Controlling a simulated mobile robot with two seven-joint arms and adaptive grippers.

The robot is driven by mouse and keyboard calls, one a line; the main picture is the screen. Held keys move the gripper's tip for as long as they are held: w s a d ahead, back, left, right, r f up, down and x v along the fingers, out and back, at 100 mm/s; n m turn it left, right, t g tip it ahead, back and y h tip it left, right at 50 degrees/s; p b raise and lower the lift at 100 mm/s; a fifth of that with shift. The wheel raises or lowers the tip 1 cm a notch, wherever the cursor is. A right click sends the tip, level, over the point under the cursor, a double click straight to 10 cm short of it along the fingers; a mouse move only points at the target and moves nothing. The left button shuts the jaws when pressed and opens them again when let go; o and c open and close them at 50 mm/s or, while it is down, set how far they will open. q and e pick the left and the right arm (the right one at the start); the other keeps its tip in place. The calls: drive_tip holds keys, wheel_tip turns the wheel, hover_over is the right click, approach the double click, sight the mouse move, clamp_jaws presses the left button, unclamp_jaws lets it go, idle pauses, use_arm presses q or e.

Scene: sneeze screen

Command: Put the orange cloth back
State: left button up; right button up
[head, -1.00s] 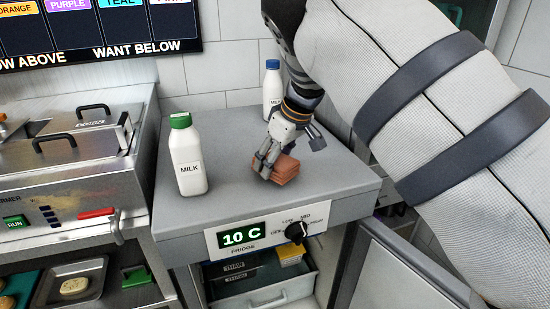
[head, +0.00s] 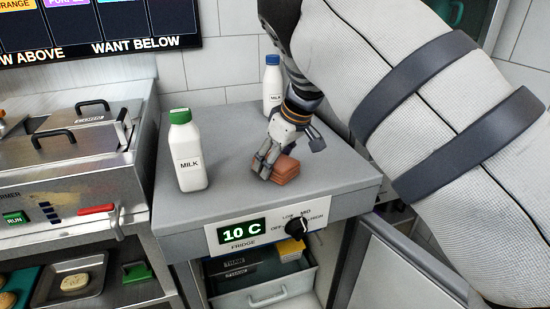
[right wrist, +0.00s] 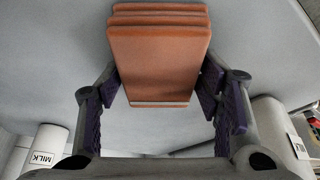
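The orange cloth (head: 285,170) is a folded, block-like stack on the grey fridge top (head: 235,195), toward its right side. My right gripper (head: 267,165) reaches down over it from behind, and its fingers cover the cloth's left part. In the right wrist view, the orange cloth (right wrist: 158,60) shows several layers and fills the space between the fingertips. The pads of my right gripper (right wrist: 160,85) appear to touch it on both sides. The cloth appears to rest on the surface, not lifted. My left gripper is in neither current view.
A green-capped milk bottle (head: 188,155) stands left of the cloth, and a blue-capped one (head: 272,85) behind it. A temperature knob (head: 295,227) sits on the fridge front. A warmer (head: 85,145) is at left. The fridge's open drawer (head: 265,295) is below.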

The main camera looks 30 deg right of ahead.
drive_tip(key=shift+o, duration=1.1)
drive_tip(key=v, duration=1.2)
